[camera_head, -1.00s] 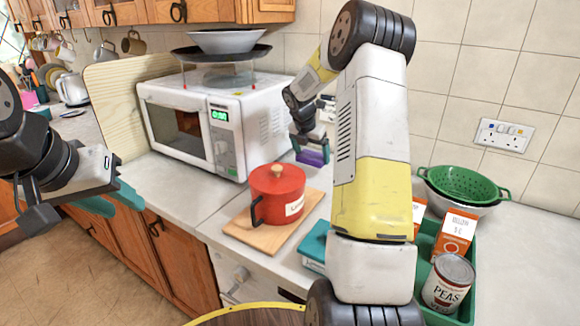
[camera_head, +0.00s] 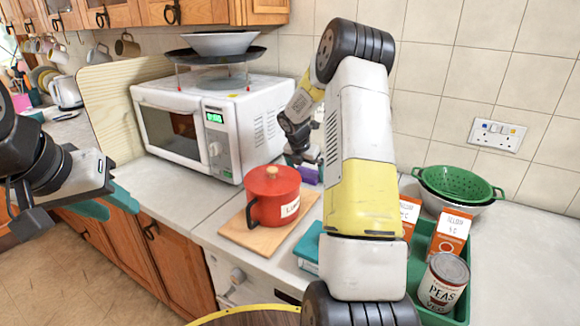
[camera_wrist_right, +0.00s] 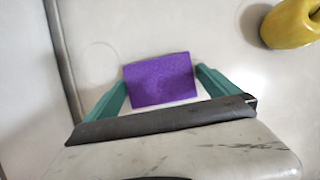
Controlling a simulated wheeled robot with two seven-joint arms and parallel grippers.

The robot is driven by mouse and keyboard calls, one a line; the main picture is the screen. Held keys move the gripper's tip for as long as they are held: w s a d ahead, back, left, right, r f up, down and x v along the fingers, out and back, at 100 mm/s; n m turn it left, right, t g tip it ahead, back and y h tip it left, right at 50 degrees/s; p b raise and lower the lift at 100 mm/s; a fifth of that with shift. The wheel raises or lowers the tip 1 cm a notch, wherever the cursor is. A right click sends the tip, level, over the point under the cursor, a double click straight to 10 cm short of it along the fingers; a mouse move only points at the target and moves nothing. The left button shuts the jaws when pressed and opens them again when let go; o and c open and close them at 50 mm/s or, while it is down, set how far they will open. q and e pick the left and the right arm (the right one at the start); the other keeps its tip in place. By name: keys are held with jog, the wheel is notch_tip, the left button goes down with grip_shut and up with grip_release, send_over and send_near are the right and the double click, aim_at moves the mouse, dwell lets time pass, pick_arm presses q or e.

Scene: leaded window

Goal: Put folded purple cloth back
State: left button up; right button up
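The folded purple cloth (camera_wrist_right: 160,80) lies flat between the teal fingertips of my right gripper (camera_wrist_right: 162,82) in the right wrist view. The fingertips sit at its left and right edges and appear to touch it. In the head view, my right gripper (camera_head: 302,160) points down behind the red pot, with the purple cloth (camera_head: 308,174) below it, low over the counter beside the microwave. Whether the cloth rests on the counter is hard to tell. My left gripper (camera_head: 112,204) is at the left, its teal fingers apart and empty, away from the counter.
A red pot (camera_head: 272,192) on a wooden board (camera_head: 254,238) stands in front of the cloth. The microwave (camera_head: 190,125) is to its left. A teal box (camera_head: 308,248) and green tray (camera_head: 462,308) with groceries are nearer. A yellow object (camera_wrist_right: 290,24) shows in the wrist view.

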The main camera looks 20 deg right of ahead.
jog(key=s+a+r+m, duration=0.3)
jog(key=s+a+r, duration=0.15)
jog(key=r, duration=0.45)
jog(key=s+a+r+m, duration=0.25)
jog(key=s+r, duration=0.25)
jog(key=r, duration=0.4)
jog(key=s+a+r+m+t+y, duration=0.1)
jog(key=s+a+m, duration=0.3)
jog(key=s, duration=0.5)
jog(key=s+a+r+m+t+y, duration=0.1)
jog(key=s+a+m, duration=0.3)
jog(key=s+m, duration=0.4)
jog(key=s+a+r+m+t+y, duration=0.1)
jog(key=s+a+r+m+y, duration=0.2)
jog(key=s+m, duration=0.5)
jog(key=shift+s+a+y, duration=0.3)
jog(key=shift+s+a, duration=0.1)
jog(key=shift+s, duration=0.45)
jog(key=shift+d, duration=0.1)
